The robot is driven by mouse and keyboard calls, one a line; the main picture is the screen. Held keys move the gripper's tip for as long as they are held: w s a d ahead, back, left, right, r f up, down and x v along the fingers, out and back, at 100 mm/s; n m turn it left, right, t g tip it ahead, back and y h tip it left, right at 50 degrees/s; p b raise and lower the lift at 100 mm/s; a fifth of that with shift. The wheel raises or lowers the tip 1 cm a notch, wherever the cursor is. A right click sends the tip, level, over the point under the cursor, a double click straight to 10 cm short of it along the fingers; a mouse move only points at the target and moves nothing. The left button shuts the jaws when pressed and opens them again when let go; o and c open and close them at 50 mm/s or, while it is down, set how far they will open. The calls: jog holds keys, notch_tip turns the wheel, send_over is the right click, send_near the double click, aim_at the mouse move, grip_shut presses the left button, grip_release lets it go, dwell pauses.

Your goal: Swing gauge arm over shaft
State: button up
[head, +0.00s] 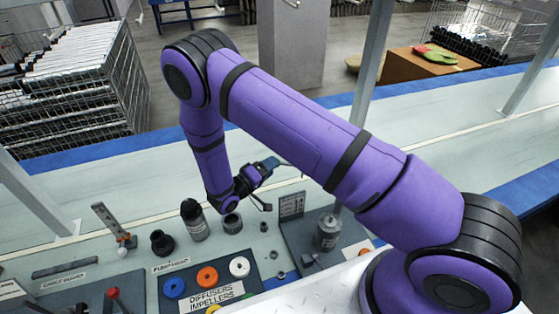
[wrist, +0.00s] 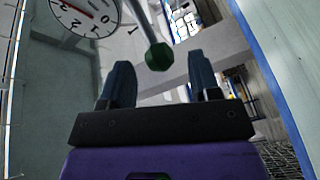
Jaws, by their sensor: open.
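In the wrist view, a round white dial gauge (wrist: 85,14) with a red needle shows at the top left, cut off by the frame. A pale rod with a dark green hexagonal knob (wrist: 158,57) hangs near it, and the knob appears between the two fingertips. My gripper (wrist: 160,64) is open, with visible space on both sides of the knob; I cannot tell how deep the knob sits. In the head view my gripper (head: 270,168) is above the bench, behind my arm. The gauge arm is not clear there, and I cannot identify the shaft.
A tray (head: 246,270) holds coloured rings. A slanted post (head: 112,224) stands left.

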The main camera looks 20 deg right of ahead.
jog(key=shift+x, duration=2.5)
grip_shut()
jog(key=shift+s, duration=0.1)
